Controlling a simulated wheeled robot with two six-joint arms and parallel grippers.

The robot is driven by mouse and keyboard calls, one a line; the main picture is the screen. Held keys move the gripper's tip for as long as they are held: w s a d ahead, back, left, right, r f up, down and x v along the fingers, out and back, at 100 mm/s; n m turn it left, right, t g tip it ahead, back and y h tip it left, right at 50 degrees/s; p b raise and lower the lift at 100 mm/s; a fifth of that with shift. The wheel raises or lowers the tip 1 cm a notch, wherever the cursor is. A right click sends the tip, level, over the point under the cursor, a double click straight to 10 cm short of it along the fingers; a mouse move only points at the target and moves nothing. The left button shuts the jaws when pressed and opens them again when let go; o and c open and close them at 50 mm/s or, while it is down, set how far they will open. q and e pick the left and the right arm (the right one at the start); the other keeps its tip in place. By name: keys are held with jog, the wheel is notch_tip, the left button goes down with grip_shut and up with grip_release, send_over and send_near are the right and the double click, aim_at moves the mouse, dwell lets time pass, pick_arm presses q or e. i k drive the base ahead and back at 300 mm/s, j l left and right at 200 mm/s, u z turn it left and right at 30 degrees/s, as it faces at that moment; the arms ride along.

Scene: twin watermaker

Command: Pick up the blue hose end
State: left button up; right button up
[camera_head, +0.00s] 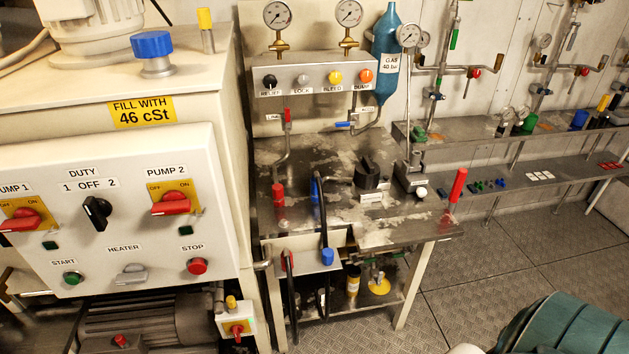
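A blue hose end (327,257) hangs at the front of the metal workbench (405,232), below its top edge. A black hose (324,215) runs up from it over the bench edge to a blue fitting (315,190) on the bench top. The hose end is in front of a light panel under the bench top and looks free of any gripper. Neither of my grippers is in view.
A red-marked black hose (290,262) hangs just left of the blue end. The white control cabinet (120,225) stands close on the left. A red-handled lever (457,186) rises at the bench's right corner. A ribbed teal thing (565,325) fills the bottom right. Floor (470,290) is open between.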

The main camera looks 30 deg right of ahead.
aim_at(313, 190)
jog(key=i+l, duration=0.1)
jog(key=l, duration=0.95)
jog(key=i+l, duration=0.15)
jog(key=l, duration=0.4)
jog(key=i+l, duration=0.1)
jog(key=l, duration=0.45)
jog(key=k+z, duration=0.05)
